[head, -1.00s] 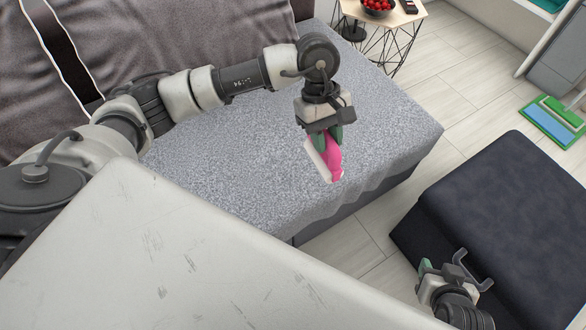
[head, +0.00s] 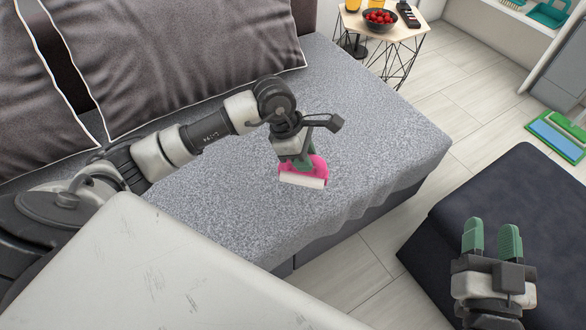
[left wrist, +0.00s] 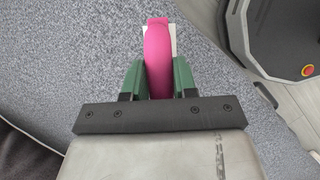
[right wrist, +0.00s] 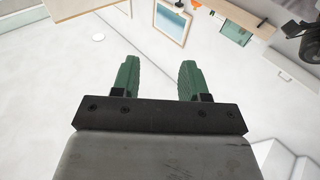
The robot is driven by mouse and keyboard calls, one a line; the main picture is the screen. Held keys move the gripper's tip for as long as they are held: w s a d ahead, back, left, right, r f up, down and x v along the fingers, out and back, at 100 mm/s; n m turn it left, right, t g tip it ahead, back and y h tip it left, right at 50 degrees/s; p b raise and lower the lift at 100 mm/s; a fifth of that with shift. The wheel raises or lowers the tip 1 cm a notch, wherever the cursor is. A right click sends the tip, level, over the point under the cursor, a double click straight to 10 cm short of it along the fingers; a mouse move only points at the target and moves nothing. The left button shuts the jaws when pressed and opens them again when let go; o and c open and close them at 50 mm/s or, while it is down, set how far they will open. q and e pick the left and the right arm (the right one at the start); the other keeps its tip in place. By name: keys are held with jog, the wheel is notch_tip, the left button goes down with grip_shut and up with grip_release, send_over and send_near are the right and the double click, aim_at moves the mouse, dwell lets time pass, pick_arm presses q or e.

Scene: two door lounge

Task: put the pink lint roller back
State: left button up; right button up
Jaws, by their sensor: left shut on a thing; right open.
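The pink lint roller (head: 318,168) has a pink body and a white roller. My left gripper (head: 304,160) is shut on its pink body, over the grey sofa seat (head: 375,125). In the left wrist view the lint roller (left wrist: 158,60) sits between the green fingers of the left gripper (left wrist: 158,80), with its white part partly hidden behind the pink. I cannot tell whether the roller touches the seat. My right gripper (head: 492,240) is open and empty, in front of the dark ottoman; it also shows in the right wrist view (right wrist: 158,80).
The dark ottoman (head: 520,190) stands at the right. A small wooden-top table (head: 400,34) with a bowl of red fruit (head: 380,20) stands behind the sofa's end. Pale floor (head: 440,80) is clear between them. A green and blue thing (head: 556,135) lies on the floor at right.

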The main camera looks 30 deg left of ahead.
pick_arm(q)
jog(key=a+f, duration=0.1)
jog(key=w+a+f, duration=0.1)
jog(key=a, duration=0.1)
jog(key=shift+a+b, duration=0.1)
jog(key=shift+b, duration=0.2)
notch_tip(320, 180, down, 3)
jog(key=shift+a+f+b, duration=0.1)
jog(key=shift+f+b, duration=0.05)
jog(key=shift+b, duration=0.5)
jog(key=shift+f, duration=0.35)
pick_arm(e)
jog(key=s+r+t+y, duration=0.2)
jog(key=s+r+t, duration=0.1)
jog(key=r+t, duration=0.3)
jog(key=shift+a+r, duration=0.15)
jog(key=shift+r, duration=0.05)
pick_arm(q)
jog(key=shift+f, duration=0.1)
pick_arm(e)
jog(key=shift+s+t+y, duration=0.15)
jog(key=shift+t+y, duration=0.15)
pick_arm(q)
jog(key=o, duration=1)
jog(key=shift+c, duration=0.2)
pick_arm(e)
jog(key=shift+s+r, duration=0.1)
jog(key=shift+r, duration=0.05)
